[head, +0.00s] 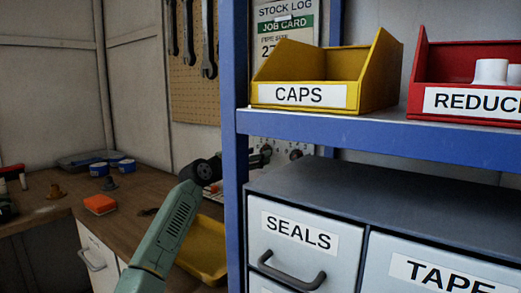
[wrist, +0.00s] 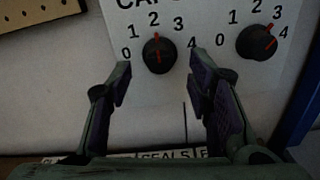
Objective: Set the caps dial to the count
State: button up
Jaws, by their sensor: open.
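In the wrist view a black caps dial (wrist: 160,54) sits on a white panel, under a cut-off label starting "CAP". Its red pointer points up, at about 2 on a scale from 0 to 4. My gripper (wrist: 161,80) is open and empty, with its fingertips to either side of and just below the dial in the picture. I cannot tell how far the fingers are from the panel. In the head view the yellow CAPS bin (head: 305,95) stands on the blue shelf. No caps show in its visible inside; its floor is partly hidden by the front wall.
A second dial (wrist: 257,42) is right of the first, its pointer toward 3. A red REDUCERS-type bin (head: 470,104) holds white parts. A grey drawer cabinet (head: 350,190) stands below the shelf.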

jog(key=shift+p+x, duration=0.3)
jog(key=shift+x, duration=1.15)
jog(key=shift+c, duration=0.2)
grip_shut()
